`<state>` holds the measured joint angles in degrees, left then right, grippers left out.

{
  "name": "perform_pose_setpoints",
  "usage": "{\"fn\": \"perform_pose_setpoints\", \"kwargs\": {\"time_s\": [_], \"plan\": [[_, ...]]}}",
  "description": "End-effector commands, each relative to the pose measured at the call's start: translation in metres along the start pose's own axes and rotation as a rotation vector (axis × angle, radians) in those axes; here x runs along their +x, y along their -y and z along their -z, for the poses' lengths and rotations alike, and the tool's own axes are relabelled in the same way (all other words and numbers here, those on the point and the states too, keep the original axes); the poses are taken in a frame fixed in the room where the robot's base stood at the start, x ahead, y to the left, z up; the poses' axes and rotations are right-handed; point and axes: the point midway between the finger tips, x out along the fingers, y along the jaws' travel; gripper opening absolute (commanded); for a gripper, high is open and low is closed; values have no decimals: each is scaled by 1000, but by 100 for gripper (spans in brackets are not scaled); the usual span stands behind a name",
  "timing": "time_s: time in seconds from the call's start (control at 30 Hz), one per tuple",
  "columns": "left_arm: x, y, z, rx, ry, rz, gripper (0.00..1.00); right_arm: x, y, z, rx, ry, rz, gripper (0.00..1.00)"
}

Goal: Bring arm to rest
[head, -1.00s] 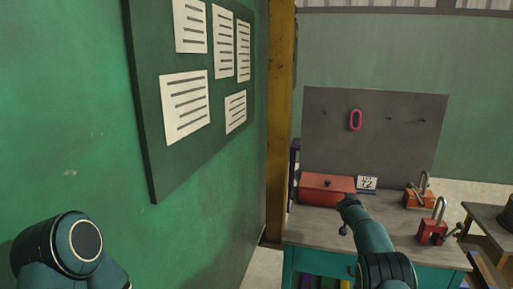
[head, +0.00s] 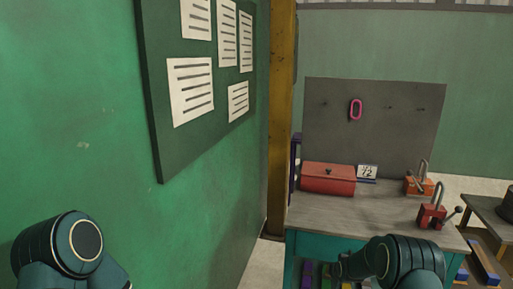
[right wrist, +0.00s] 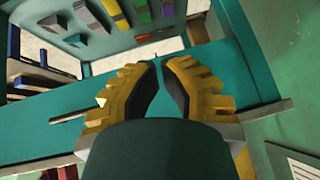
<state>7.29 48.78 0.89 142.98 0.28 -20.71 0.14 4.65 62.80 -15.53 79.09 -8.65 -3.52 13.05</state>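My right arm comes in at the bottom right of the head view, in front of the workbench (head: 350,215). Its hand is hidden there behind the forearm. In the right wrist view my right gripper (right wrist: 160,64) has two yellow fingers with dark pads. Their tips lie close together with only a narrow gap, and nothing is held between them. The teal edge of the bench (right wrist: 225,70) shows behind the fingers. My left arm shows only as a rounded joint at the bottom left of the head view. The left gripper is out of view.
A green wall with a notice board (head: 160,150) stands left.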

Motion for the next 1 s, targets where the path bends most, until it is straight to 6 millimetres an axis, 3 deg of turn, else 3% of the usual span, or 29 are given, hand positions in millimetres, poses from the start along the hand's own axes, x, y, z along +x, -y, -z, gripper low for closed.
{"fn": "perform_pose_setpoints", "kwargs": {"time_s": [0.03,0.27,0.5,0.6,0.7,0.8,1.0], "plan": [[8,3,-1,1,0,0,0,0,4,-36,10,49,18,0],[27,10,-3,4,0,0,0,-37,33,-177,21,250,98,0],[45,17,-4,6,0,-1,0,-114,60,-307,-3,445,182,0],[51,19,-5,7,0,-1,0,-146,65,-345,-18,506,208,0],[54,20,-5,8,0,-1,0,-171,68,-370,-33,549,226,0],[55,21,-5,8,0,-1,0,-185,68,-383,-41,572,235,0],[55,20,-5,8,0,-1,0,-191,69,-387,-45,581,239,0]]}}
